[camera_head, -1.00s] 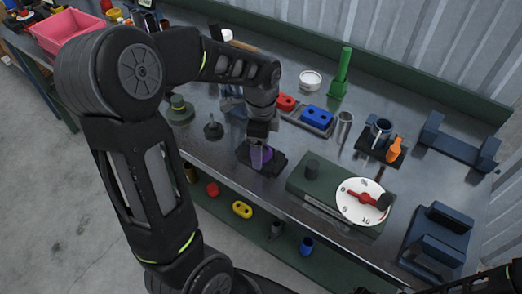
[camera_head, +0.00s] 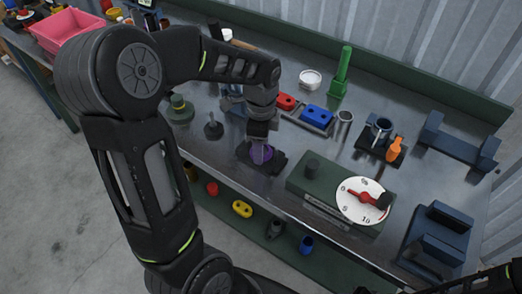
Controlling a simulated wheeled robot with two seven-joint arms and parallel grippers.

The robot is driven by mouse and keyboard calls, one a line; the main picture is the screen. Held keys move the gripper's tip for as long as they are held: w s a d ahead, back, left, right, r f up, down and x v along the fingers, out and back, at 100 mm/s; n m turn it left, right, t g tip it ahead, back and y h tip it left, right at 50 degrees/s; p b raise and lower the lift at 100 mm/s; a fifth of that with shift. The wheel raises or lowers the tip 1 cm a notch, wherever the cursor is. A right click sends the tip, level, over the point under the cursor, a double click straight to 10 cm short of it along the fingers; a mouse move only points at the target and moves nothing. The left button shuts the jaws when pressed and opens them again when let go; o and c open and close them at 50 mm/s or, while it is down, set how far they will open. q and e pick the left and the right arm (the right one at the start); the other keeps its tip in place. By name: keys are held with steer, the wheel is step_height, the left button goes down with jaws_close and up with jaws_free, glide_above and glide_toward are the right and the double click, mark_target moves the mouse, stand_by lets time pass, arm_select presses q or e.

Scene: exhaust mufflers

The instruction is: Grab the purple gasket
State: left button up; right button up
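The purple gasket (camera_head: 262,154) lies on a small black holder (camera_head: 245,152) near the front edge of the metal workbench. My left gripper (camera_head: 260,145) points down right over the gasket, its fingertips at or close to it. The fingers are small and dark against the holder, so I cannot tell whether they are apart or touch the gasket. My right gripper is not in view; only a dark part of my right arm shows at the lower right corner.
A green box with a white dial (camera_head: 362,201) stands right of the holder. Behind are a red block (camera_head: 286,102), a blue block (camera_head: 317,115) and a metal cylinder (camera_head: 344,123). A dark knobbed piece (camera_head: 213,129) stands to the left. A shelf with small parts lies below.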

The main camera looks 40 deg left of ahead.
arm_select(q)
steer(key=c, duration=0.5)
steer(key=shift+o, duration=0.2)
step_height(320, 180, up, 10)
steer(key=shift+b, duration=0.35)
stand_by(0.3)
